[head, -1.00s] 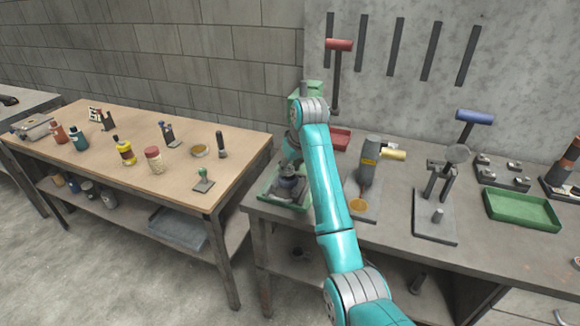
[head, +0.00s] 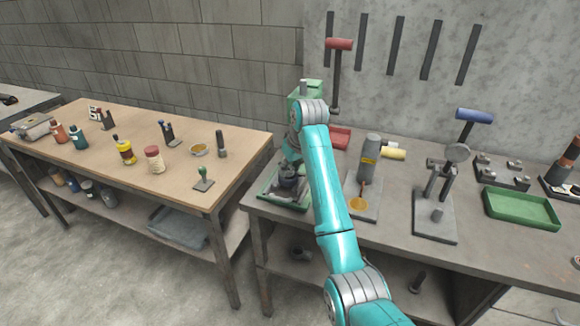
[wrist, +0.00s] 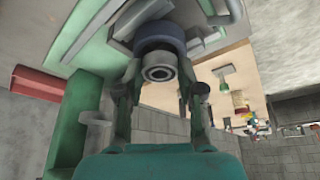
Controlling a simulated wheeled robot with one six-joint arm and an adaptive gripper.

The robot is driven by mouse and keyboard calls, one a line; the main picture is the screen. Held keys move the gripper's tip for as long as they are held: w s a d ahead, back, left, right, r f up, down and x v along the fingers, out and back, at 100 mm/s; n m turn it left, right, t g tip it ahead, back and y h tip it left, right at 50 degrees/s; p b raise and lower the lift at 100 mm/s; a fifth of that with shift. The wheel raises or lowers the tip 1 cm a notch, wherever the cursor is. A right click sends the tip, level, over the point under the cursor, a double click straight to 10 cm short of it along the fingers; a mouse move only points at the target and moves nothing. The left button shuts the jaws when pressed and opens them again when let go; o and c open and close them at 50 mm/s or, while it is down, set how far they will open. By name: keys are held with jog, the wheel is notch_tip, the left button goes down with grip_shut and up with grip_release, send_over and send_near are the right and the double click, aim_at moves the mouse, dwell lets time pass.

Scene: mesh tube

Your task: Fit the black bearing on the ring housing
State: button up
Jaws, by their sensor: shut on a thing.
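My gripper (wrist: 160,85) is shut on the black bearing (wrist: 160,33), a dark blue-grey ring between its fingertips in the wrist view. A lighter grey hollow round piece (wrist: 158,74) shows in front of the dark ring; I cannot tell which part it belongs to. In the head view the dark bearing (head: 290,181) is low over the green-edged base of the green press (head: 305,88), under my wrist. The ring housing is not clearly distinguishable, and I cannot tell whether the bearing touches it.
The green press stands close behind my gripper. A red tray (head: 341,138) and a grey bottle (head: 369,157) on a plate stand to the right. A grey stand (head: 435,225) and a green tray (head: 522,208) are farther right. A wooden table (head: 110,165) is left.

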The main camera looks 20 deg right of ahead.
jog(key=shift+f, duration=0.45)
dwell(0.4)
jog(key=o, duration=1.2)
jog(key=shift+o, duration=0.2)
jog(key=shift+r, duration=0.15)
